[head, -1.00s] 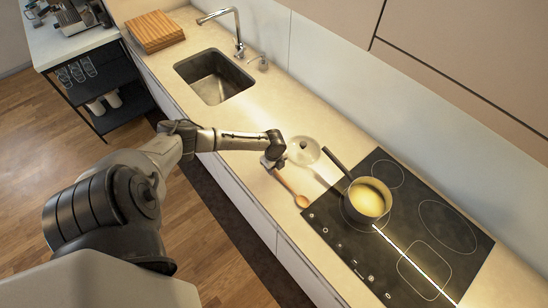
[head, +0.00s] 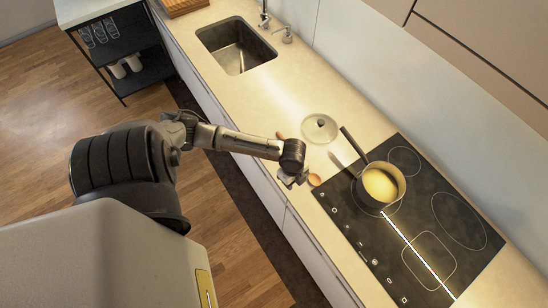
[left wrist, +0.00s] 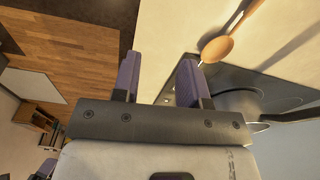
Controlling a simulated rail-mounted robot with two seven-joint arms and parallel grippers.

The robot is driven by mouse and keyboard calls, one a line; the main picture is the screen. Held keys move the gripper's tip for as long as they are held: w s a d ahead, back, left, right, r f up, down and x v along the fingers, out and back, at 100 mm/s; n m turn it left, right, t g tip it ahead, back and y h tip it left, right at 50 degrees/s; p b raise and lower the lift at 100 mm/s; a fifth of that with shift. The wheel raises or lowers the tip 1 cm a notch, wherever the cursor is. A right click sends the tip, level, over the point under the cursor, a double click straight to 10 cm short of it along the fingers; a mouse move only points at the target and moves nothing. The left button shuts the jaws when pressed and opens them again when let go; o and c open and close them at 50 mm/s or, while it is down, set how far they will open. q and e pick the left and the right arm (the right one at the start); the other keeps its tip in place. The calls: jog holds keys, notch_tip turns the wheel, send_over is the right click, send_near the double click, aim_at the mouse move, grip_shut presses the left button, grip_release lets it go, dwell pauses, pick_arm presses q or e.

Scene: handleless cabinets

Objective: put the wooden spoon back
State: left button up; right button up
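The wooden spoon has its bowl (head: 315,180) at the near left corner of the cooktop, on the counter side. Most of its handle is hidden behind my left arm in the head view. In the left wrist view the spoon (left wrist: 217,48) lies beyond the right-hand finger, outside the finger gap, its handle running up to the right. My left gripper (head: 291,178) is above the counter's front edge, left of the spoon bowl. In the left wrist view its two fingers (left wrist: 157,80) are apart, with nothing between them. My right gripper is not in view.
A saucepan (head: 381,184) with yellow contents stands on the black cooktop (head: 440,240), its handle pointing up-left. A glass lid (head: 320,128) lies on the counter (head: 262,105) beyond my gripper. A sink (head: 236,46) is farther up-left. Counter between sink and lid is clear.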

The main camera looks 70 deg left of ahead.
pick_arm(q)
jog(key=s+d+r+n+t, duration=0.1)
jog(key=s+d+r+n, duration=0.15)
jog(key=d, duration=0.35)
jog(key=s+d+r+n+t, duration=0.1)
jog(key=s+d+n, duration=0.25)
jog(key=d, duration=0.25)
jog(key=s+r+n+t, duration=0.1)
jog(key=s+r+n, duration=0.4)
jog(key=shift+s+r+n+y, duration=0.25)
jog(key=shift+n+y, duration=0.05)
jog(key=shift+y, duration=0.1)
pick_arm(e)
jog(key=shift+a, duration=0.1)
pick_arm(q)
jog(key=shift+r, duration=0.1)
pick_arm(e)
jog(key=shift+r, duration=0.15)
